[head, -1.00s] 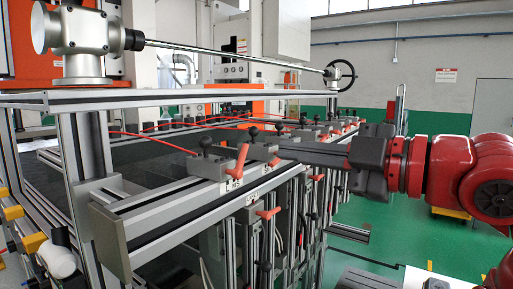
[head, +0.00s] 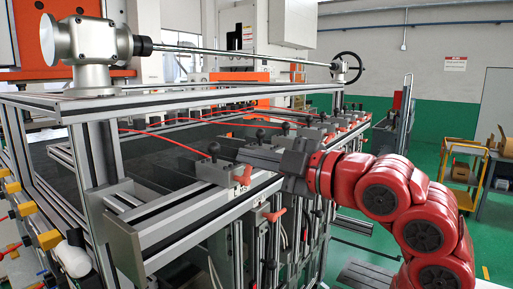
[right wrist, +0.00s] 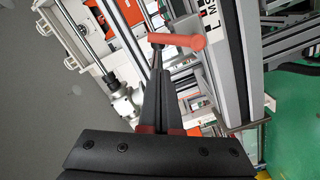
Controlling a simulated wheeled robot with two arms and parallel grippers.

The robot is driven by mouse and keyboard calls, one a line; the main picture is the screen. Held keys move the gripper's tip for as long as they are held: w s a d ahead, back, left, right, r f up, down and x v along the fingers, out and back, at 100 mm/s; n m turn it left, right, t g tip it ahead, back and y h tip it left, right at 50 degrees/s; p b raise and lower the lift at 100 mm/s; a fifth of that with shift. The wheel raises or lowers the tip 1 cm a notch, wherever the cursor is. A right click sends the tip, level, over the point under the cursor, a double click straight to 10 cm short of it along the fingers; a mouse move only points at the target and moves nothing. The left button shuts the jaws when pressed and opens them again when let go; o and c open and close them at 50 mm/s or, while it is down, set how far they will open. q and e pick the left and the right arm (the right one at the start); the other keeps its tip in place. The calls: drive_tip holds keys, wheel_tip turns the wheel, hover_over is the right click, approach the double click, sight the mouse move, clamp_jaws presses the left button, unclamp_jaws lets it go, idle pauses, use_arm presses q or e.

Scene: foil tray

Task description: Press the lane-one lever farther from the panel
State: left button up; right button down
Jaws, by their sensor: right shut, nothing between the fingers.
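A red-orange lever (head: 243,175) sits at the near end of the frame's right-hand rail, above a white label. It also shows in the right wrist view (right wrist: 182,41), lying across the picture just beyond the fingertips. My right gripper (head: 241,154) is shut and empty, its fingers pointing left, just above and behind the lever in the head view. In the right wrist view the closed fingers (right wrist: 166,74) reach up toward the lever; I cannot tell whether they touch it. A second red-orange lever (head: 272,214) sits lower on the frame. My left gripper is not in view.
Black ball knobs (head: 213,148) stand on blocks along the rail. A thin red cable (head: 175,143) crosses the dark bed. A metal post (head: 95,165) and upper frame bar (head: 110,105) stand at the left.

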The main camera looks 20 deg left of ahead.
drive_tip(key=shift+w+d+f+p, duration=0.25)
drive_tip(key=shift+w+f+p, duration=0.25)
drive_tip(key=shift+w, duration=0.5)
drive_tip(key=shift+f, duration=0.1)
drive_tip(key=shift+w+m+b, duration=0.1)
drive_tip(key=shift+m+b, duration=0.2)
drive_tip(key=shift+b, duration=0.5)
drive_tip(key=shift+d, duration=0.1)
